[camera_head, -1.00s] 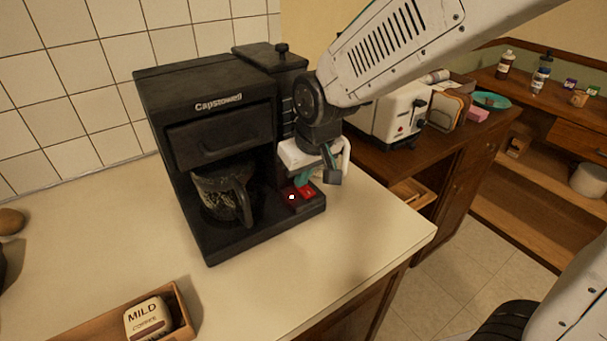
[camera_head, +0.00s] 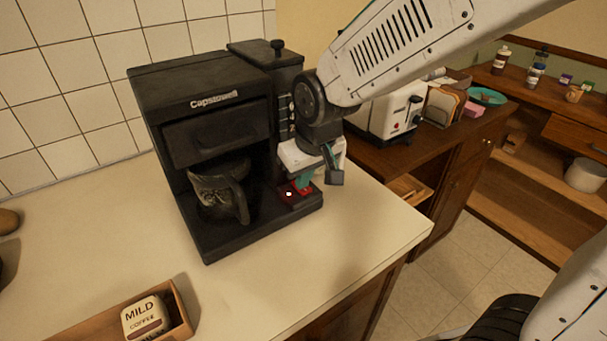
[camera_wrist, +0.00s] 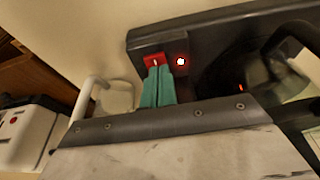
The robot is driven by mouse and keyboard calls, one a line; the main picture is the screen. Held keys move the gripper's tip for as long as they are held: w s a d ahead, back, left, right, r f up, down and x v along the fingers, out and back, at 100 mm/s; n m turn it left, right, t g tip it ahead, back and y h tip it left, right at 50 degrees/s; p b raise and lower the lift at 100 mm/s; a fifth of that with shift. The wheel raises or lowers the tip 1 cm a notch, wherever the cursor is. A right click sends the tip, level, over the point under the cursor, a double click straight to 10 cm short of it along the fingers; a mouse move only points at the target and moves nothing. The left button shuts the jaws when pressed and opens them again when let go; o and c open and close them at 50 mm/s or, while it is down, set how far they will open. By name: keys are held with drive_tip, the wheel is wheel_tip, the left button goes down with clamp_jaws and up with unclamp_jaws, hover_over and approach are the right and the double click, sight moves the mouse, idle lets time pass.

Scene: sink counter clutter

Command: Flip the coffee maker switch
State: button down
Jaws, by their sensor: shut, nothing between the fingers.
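The black coffee maker (camera_head: 215,115) stands on the counter with a dark mug or pot (camera_head: 220,192) in its bay. Its red switch (camera_wrist: 155,61) is at the base's front right, beside a small glowing light (camera_wrist: 180,62). The switch also shows in the head view (camera_head: 303,191). My gripper (camera_wrist: 158,72) has green fingertips held together, with nothing between them. In the wrist view the tips meet the lower edge of the switch. In the head view my gripper (camera_head: 302,183) points down at the switch, partly covering it.
A wooden box (camera_head: 182,312) with a coffee packet (camera_head: 145,317) lies at the front left. A white toaster (camera_head: 397,108) stands on the wooden counter behind my arm. The pale counter (camera_head: 330,250) is clear in front of the coffee maker.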

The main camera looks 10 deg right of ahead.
drive_tip(key=shift+r, duration=0.55)
drive_tip(key=v, duration=1.3)
drive_tip(key=x, duration=0.4)
drive_tip(key=shift+w+a, duration=0.3)
drive_tip(key=x, duration=1)
drive_tip(key=shift+w+r, duration=0.1)
drive_tip(key=shift+w, duration=0.05)
